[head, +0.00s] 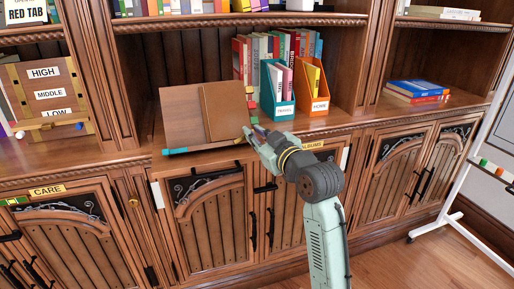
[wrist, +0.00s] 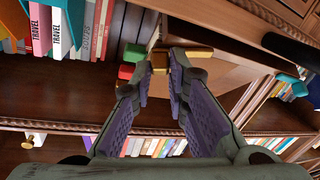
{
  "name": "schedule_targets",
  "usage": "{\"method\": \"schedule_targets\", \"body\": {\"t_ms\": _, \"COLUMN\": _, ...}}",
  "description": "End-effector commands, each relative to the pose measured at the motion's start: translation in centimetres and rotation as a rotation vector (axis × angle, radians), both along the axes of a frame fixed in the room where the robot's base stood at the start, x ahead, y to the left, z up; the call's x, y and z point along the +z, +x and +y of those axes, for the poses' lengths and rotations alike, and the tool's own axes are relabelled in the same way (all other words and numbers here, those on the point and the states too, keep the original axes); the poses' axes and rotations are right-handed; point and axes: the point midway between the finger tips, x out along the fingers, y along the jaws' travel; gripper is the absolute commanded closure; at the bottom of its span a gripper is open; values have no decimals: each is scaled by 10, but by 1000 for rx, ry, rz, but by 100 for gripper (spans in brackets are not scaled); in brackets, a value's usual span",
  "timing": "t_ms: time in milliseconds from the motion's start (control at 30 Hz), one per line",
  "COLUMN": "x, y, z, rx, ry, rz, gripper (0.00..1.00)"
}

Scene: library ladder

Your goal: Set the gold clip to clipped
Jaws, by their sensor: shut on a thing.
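A gold piece (wrist: 158,62), which looks like the gold clip, sits between my fingertips in the wrist view. My gripper (wrist: 160,72) is shut on it, with a purple-padded finger on each side. A gold bar (wrist: 190,52) shows just right of the fingertips; I cannot tell whether it is the same part. In the head view my gripper (head: 254,136) is at the lower right edge of a brown book stand (head: 180,115) with a book (head: 223,110) on it. The fingers partly hide the clip there, and I cannot tell whether it is clipped.
A teal magazine file (head: 280,107) and an orange one (head: 312,104) stand close behind my gripper. Small red (wrist: 126,72) and green (wrist: 135,52) blocks are beside the fingertips. Blue and red books (head: 415,90) lie further right; the shelf between is clear.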

Motion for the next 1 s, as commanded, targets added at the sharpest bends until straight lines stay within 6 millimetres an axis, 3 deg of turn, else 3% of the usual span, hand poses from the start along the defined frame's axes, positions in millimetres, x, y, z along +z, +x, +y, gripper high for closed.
{"method": "schedule_targets", "body": {"t_ms": 1000, "x": 32, "y": 11, "z": 31, "rx": 543, "ry": -737, "rz": -241, "gripper": 100}}
